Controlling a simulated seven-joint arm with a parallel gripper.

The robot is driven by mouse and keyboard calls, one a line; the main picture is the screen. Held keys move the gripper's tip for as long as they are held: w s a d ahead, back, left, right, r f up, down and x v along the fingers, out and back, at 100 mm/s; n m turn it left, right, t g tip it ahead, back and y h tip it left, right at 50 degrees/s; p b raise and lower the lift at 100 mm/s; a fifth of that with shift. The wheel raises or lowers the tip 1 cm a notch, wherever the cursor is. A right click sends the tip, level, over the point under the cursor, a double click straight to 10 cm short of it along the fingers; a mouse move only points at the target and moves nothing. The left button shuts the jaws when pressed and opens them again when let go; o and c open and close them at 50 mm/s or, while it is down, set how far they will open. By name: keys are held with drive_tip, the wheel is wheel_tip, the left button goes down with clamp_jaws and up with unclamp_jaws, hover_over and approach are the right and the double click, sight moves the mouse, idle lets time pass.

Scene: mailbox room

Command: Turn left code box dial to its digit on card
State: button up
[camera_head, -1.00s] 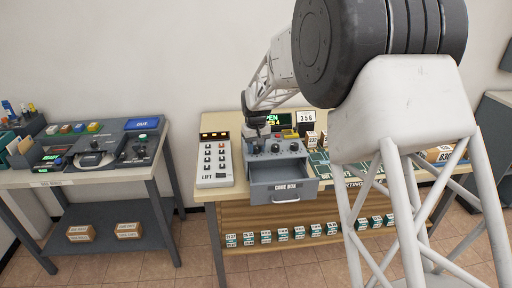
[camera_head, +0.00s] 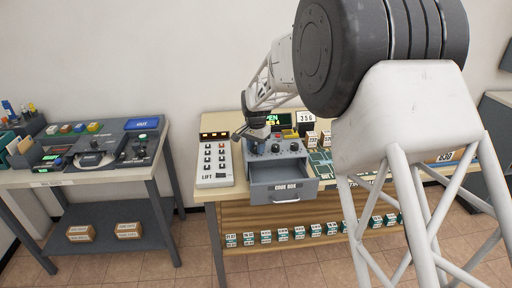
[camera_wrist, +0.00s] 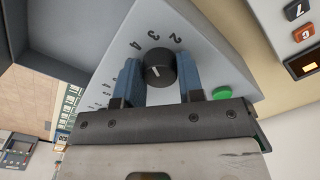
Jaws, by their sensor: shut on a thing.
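The grey code box (camera_head: 262,190) stands on the light table with its drawer open. In the wrist view, the left dial (camera_wrist: 160,67) is a round black knob with a white mark, ringed by printed digits including 2, 3 and 4. Which digit the mark points to is unclear. My gripper (camera_wrist: 159,82) is shut on this dial, one blue finger on each side. In the head view, my gripper (camera_head: 256,148) is over the box's left end and hides the left dial. A white card (camera_head: 306,117) behind the box reads about 356; its last digit is unclear.
The box's middle dial (camera_head: 276,148) and right dial (camera_head: 294,146) are close to my gripper's right. A keypad panel marked LIFT (camera_head: 214,165) stands just left of the box. A green-lettered display (camera_head: 278,120) is behind. A green button (camera_wrist: 222,93) is near one finger.

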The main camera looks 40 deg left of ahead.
drive_tip(key=shift+m, duration=0.8)
drive_tip(key=o, duration=0.9)
drive_tip(key=shift+r, duration=0.1)
drive_tip(key=shift+r, duration=3.85)
